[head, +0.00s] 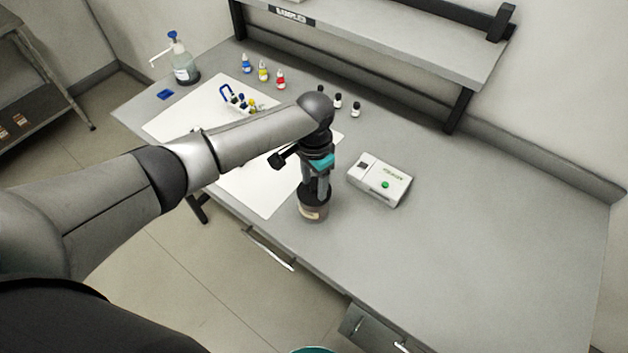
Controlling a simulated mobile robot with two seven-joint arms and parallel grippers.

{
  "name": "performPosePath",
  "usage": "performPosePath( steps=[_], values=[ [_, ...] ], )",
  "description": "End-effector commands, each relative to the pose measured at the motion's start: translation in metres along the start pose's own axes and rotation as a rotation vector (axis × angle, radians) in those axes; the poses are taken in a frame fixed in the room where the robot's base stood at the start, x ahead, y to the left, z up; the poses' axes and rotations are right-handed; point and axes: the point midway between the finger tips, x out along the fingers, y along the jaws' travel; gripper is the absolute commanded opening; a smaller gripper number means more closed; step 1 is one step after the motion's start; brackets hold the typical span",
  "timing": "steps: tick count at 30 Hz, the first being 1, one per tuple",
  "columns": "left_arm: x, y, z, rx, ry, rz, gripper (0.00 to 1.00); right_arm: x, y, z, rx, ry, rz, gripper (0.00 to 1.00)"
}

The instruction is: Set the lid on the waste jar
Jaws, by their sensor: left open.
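The waste jar (312,213), small and brownish with a pale label, stands upright near the front edge of the bench. My left gripper (314,198) points down directly over the jar, its fingers at the jar's top. It is open. The fingers hide the top of the jar, and I cannot make out the lid or tell whether it is on the jar or between the fingers. My right gripper is not in view.
A white spectrometer box (380,180) with a green button stands right of the jar. A white mat (262,190) lies to its left. Dropper bottles (263,70), dark-capped vials (337,102) and a wash bottle (182,62) stand behind. The bench's right side is clear.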

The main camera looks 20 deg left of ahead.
Motion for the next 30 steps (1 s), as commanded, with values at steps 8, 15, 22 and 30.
performPosePath(
  steps=[8,15,22,30],
  values=[
    [-0.022,0.0,-0.001,0.001,0.005,-0.001,0.58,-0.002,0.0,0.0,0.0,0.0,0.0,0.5],
    [-0.079,-0.001,-0.001,0.002,0.006,-0.002,0.58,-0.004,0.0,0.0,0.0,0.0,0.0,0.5],
    [-0.127,-0.001,-0.001,0.001,0.004,-0.002,0.58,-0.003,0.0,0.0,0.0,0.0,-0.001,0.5],
    [-0.152,0.0,0.0,0.0,0.0,0.0,0.58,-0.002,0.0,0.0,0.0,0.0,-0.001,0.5]
  ],
)
